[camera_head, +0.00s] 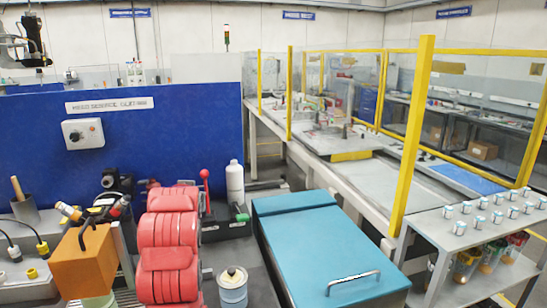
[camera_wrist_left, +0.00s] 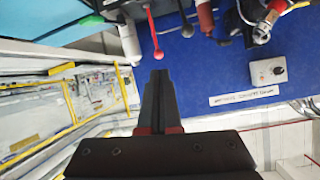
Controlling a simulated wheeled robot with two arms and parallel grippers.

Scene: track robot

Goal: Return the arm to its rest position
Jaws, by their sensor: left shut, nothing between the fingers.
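My left gripper (camera_wrist_left: 159,76) shows in the left wrist view as two dark fingers pressed together, with nothing between them. Its tips are near a red ball-topped lever (camera_wrist_left: 152,28) in the picture; I cannot tell the distance. I cannot make out my left gripper in the head view. My right gripper is in neither view.
A blue panel (camera_head: 200,120) stands behind the bench; it also fills much of the wrist view (camera_wrist_left: 220,70). Red ribbed cylinders (camera_head: 168,230), an orange block (camera_head: 84,262), a white bottle (camera_head: 235,184) and a teal lidded box (camera_head: 325,245) crowd the front. Yellow-posted fencing (camera_head: 412,140) stands right.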

